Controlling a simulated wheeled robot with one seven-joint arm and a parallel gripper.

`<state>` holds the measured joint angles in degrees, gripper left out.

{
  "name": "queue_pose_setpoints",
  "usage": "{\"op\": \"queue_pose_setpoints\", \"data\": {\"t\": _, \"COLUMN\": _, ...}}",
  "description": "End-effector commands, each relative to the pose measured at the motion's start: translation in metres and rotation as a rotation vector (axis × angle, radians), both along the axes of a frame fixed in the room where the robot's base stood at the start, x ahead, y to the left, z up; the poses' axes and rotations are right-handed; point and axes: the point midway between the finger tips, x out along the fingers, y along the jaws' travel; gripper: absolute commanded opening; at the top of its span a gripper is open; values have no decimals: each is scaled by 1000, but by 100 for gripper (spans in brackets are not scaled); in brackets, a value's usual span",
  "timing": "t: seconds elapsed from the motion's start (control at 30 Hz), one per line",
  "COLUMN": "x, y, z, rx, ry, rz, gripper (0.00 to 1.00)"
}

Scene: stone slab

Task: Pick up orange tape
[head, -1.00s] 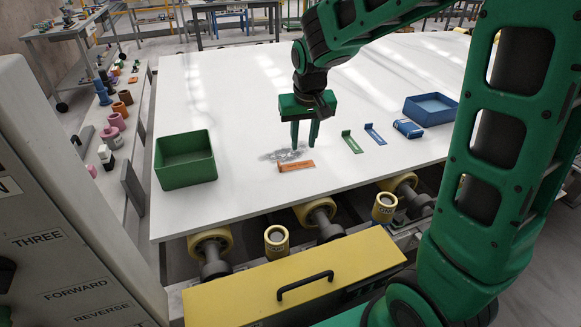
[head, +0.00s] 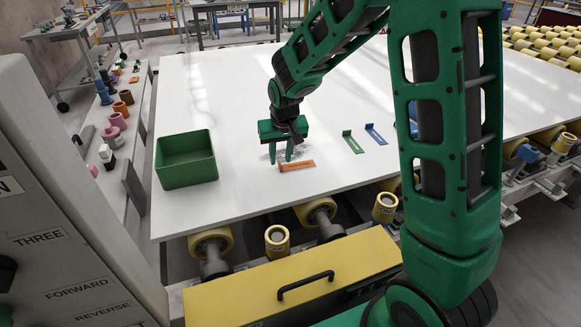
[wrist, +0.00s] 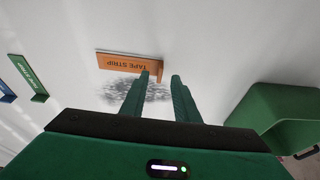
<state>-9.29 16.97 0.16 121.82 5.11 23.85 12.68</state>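The orange tape strip (head: 297,165) lies on the white slab near its front edge. In the wrist view the strip (wrist: 125,62) shows the words "TAPE STRIP" and a raised tab at one end. My gripper (head: 280,159) points down over the strip's left end in the head view. In the wrist view its two green fingers (wrist: 160,78) are apart, with the tab showing between and just beyond the tips. Nothing is held. I cannot tell the exact height of the tips above the slab.
A green bin (head: 187,160) stands left on the slab (head: 230,90). A green strip (head: 352,142) and a blue strip (head: 375,134) lie to the right. A grey smudge (wrist: 125,95) lies beside the orange strip. Yellow rollers (head: 211,246) run below the slab's front edge.

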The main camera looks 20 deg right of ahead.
Motion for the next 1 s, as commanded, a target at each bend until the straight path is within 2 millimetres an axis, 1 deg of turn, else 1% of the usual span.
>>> {"op": "queue_pose_setpoints", "data": {"t": 0.03, "x": 3, "y": -1, "z": -8, "rx": -1, "ry": 2, "rz": 0, "gripper": 28}}
{"op": "queue_pose_setpoints", "data": {"t": 0.1, "x": 5, "y": -1, "z": -16, "rx": -1, "ry": 2, "rz": 0, "gripper": 28}}
{"op": "queue_pose_setpoints", "data": {"t": 0.2, "x": 8, "y": -1, "z": -24, "rx": 0, "ry": 0, "rz": 0, "gripper": 28}}
{"op": "queue_pose_setpoints", "data": {"t": 0.47, "x": 9, "y": -1, "z": -26, "rx": 0, "ry": -1, "rz": 0, "gripper": 28}}
{"op": "queue_pose_setpoints", "data": {"t": 0.5, "x": 9, "y": -1, "z": -26, "rx": 0, "ry": -1, "rz": 0, "gripper": 24}}
{"op": "queue_pose_setpoints", "data": {"t": 0.57, "x": 9, "y": -1, "z": -26, "rx": 0, "ry": -1, "rz": 0, "gripper": 9}}
{"op": "queue_pose_setpoints", "data": {"t": 0.6, "x": 9, "y": -1, "z": -26, "rx": 0, "ry": -1, "rz": 0, "gripper": 0}}
{"op": "queue_pose_setpoints", "data": {"t": 1.0, "x": 9, "y": -1, "z": -24, "rx": 0, "ry": -1, "rz": 0, "gripper": 0}}
